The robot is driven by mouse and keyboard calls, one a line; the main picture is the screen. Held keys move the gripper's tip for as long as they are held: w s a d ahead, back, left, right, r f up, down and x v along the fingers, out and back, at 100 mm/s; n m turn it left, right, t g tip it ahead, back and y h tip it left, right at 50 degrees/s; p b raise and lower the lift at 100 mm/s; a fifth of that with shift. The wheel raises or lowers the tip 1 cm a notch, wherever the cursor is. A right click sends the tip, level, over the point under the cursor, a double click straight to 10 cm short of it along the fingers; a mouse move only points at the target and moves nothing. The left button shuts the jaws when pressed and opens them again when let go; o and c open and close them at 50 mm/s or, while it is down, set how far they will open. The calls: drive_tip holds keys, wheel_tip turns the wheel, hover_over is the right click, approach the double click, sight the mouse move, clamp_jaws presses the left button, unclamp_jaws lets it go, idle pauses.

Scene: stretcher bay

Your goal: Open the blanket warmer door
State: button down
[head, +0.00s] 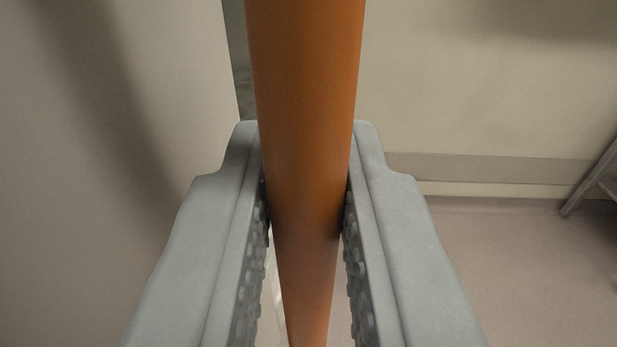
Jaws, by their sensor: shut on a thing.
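An orange-brown upright bar (305,90), which looks like the door handle, runs down the middle of the head view from the top edge to the bottom. My gripper (306,150) has one grey finger on each side of the bar and is shut on it. The studded inner pads face the bar. A pale flat panel (120,120) fills the left side and looks like the warmer door or body; which of these it is I cannot tell. A narrow dark gap (240,60) shows between the panel's right edge and the bar. The handle's ends are out of view.
A cream wall (480,90) with a grey-brown skirting band (490,170) stands behind on the right. The pinkish floor (500,260) is clear there. A grey metal leg (592,180) of some stand or frame shows at the right edge.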

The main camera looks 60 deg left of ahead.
drive_tip(key=shift+w+d, duration=0.2)
drive_tip(key=shift+w, duration=0.15)
idle(0.3)
drive_tip(key=c, duration=1.7)
unclamp_jaws()
drive_tip(key=v, duration=1.7)
drive_tip(key=shift+d, duration=0.2)
drive_tip(key=shift+d, duration=0.1)
